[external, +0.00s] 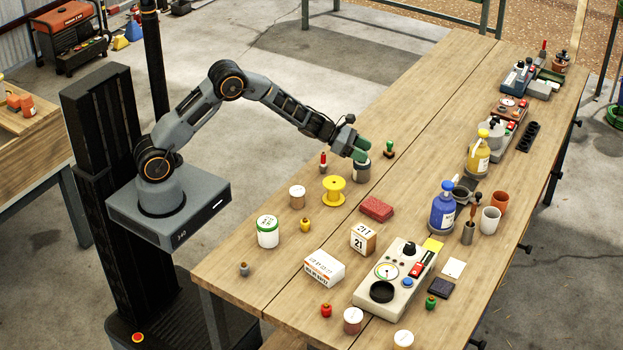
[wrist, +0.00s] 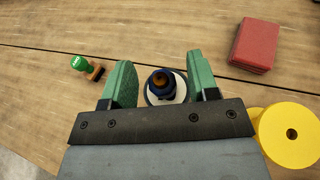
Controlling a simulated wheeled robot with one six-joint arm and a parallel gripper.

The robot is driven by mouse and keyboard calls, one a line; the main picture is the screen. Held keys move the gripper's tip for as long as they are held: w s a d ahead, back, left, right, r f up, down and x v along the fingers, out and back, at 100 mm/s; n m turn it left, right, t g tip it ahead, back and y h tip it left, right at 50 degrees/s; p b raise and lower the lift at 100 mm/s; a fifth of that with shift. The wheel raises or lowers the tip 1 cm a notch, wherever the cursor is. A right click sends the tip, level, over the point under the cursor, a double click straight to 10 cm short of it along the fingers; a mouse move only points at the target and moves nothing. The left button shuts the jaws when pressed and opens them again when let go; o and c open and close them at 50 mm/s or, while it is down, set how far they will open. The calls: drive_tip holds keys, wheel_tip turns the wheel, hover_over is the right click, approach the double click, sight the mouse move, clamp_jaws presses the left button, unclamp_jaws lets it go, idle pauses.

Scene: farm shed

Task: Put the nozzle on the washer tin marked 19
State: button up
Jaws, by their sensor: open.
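My gripper (external: 361,148) is open above a dark grey tin (external: 361,175) at the far left part of the bench. In the wrist view my gripper (wrist: 156,75) has its green fingers spread either side of a small dark blue piece with a brown top, probably the nozzle (wrist: 161,82). It appears upright over the pale round top of the tin (wrist: 180,92), with gaps to both fingers. In the external view the fingers hide this piece. I cannot read a 19 on any tin.
A yellow spool (external: 334,190), red block (external: 377,208) and green-handled stamp (external: 389,149) stand around the gripper. A small red-topped piece (external: 323,161) is just left. Other tins (external: 297,199) and a box marked 21 (external: 363,239) are nearer the front.

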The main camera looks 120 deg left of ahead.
drive_tip(key=shift+s+r, duration=0.2)
drive_tip(key=shift+s, duration=0.1)
drive_tip(key=b+v, duration=0.2)
drive_tip(key=v, duration=0.9)
drive_tip(key=w+d+r+m+g+h, duration=0.2)
drive_tip(key=w+d+r+m+h, duration=0.15)
drive_tip(key=d+m, duration=0.85)
drive_tip(key=w+d+r+m+g+h, duration=0.25)
drive_tip(key=d+m+h, duration=0.35)
drive_tip(key=d, duration=1.2)
drive_tip(key=s+d+m+g+y, duration=0.4)
drive_tip(key=s+d+m, duration=0.9)
drive_tip(key=m, duration=0.8)
drive_tip(key=shift+s+d+r+m+y, duration=0.35)
drive_tip(key=shift+s+y, duration=0.3)
drive_tip(key=shift+s, duration=0.25)
